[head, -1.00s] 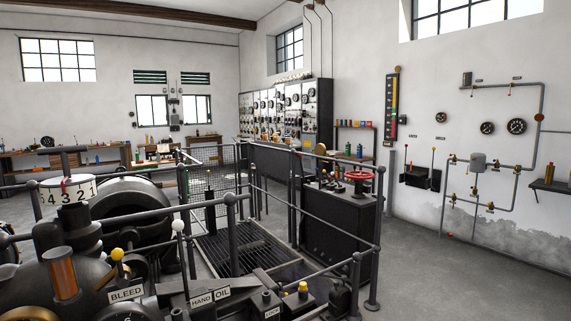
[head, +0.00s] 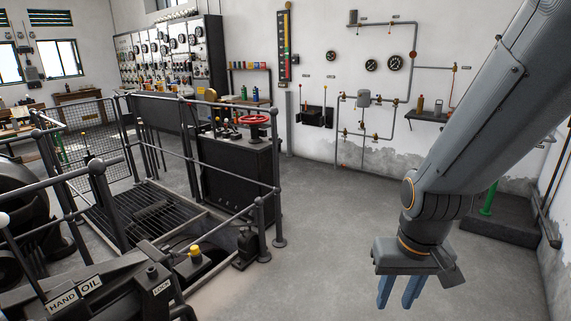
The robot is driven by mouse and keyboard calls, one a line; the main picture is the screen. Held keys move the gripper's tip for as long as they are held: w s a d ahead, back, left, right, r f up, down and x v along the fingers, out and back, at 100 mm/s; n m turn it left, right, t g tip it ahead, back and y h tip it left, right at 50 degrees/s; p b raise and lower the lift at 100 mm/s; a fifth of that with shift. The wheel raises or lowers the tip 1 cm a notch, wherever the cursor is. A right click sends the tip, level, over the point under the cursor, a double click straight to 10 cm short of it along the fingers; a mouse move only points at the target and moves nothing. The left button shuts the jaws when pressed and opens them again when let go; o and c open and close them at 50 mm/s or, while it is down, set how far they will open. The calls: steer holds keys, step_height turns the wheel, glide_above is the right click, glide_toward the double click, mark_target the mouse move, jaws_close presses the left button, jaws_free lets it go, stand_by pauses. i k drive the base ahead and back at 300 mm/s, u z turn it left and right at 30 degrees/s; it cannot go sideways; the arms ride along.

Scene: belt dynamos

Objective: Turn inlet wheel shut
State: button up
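A red handwheel (head: 253,121) lies flat on top of a black cabinet (head: 240,172) right of the railed pit. Whether it is the inlet wheel cannot be read. My gripper (head: 400,292) hangs at the lower right with its two blue fingers pointing down. The fingers are apart, with nothing between them. It is well to the right of the red wheel and nearer to me, touching nothing.
Dark railings (head: 279,190) stand around the pit and in front of the cabinet. Pipes and gauges (head: 372,65) line the back wall. The grey floor (head: 335,225) between is clear.

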mark_target(253, 120)
steer(key=i, duration=5.2)
steer(key=u, duration=0.2)
